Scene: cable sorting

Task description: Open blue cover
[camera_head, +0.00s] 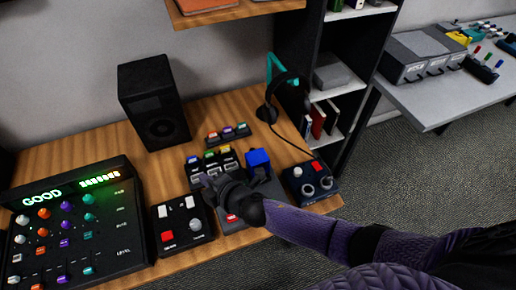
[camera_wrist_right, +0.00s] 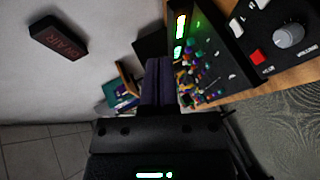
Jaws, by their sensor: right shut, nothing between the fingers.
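The blue cover (camera_head: 258,158) sits on a dark grey box near the table's front right. I cannot tell how far it is raised. My right gripper (camera_head: 208,180) is left of the blue cover and apart from it, over the small devices. It is shut and empty; its fingers also show in the right wrist view (camera_wrist_right: 158,82). My forearm and wrist hide part of the grey box, where a red button (camera_head: 231,218) shows. The blue cover does not show in the right wrist view. My left gripper is not in view.
A control panel (camera_head: 70,228) with a lit GOOD sign stands at left, beside a small box with a red button (camera_head: 181,235). A knob box (camera_head: 311,181) is right of the cover. A speaker (camera_head: 153,102) and a headphone stand (camera_head: 268,112) are behind.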

